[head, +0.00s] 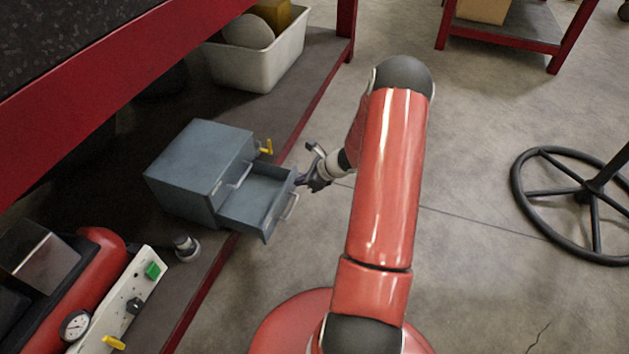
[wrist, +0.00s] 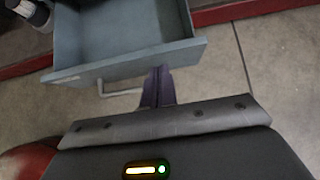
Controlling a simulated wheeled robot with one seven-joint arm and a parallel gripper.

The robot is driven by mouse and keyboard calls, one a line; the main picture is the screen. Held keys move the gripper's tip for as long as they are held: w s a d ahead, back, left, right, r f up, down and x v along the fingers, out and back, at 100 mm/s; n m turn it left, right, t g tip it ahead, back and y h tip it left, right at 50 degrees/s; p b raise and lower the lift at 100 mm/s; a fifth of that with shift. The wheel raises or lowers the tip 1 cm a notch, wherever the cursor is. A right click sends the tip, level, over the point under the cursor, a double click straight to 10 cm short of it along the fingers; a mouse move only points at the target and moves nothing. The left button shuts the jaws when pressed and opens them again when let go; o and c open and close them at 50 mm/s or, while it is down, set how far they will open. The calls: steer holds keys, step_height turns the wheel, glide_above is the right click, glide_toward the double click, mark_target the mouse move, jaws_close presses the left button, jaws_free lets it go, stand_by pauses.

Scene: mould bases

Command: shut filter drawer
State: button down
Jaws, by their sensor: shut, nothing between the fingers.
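A grey-blue metal cabinet (head: 195,165) stands on the low shelf under the bench. Its filter drawer (head: 254,198) is pulled out toward the aisle and looks empty inside. The drawer's bar handle (head: 289,208) is on its front panel. In the wrist view the open drawer (wrist: 125,25) is at the top, with the handle (wrist: 120,92) below its front panel. My gripper (head: 306,182) is shut and empty by the drawer's front. In the wrist view its fingertips (wrist: 159,72) are at the front panel, right of the handle; I cannot tell whether they touch it.
A white bin (head: 285,60) with a ball stands farther back on the shelf. A red tank (head: 95,260) and a panel with a gauge (head: 128,300) are at lower left. A black handwheel (head: 520,190) stands at right.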

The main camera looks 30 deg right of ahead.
steer(key=shift+w+a, duration=0.35)
steer(key=shift+w, duration=0.1)
steer(key=w+a, duration=0.2)
steer(key=w, duration=0.1)
steer(key=w+a+b, duration=0.1)
steer(key=w+a, duration=0.4)
steer(key=w, duration=0.1)
steer(key=shift+w+a, duration=0.2)
steer(key=shift+s+d, duration=0.1)
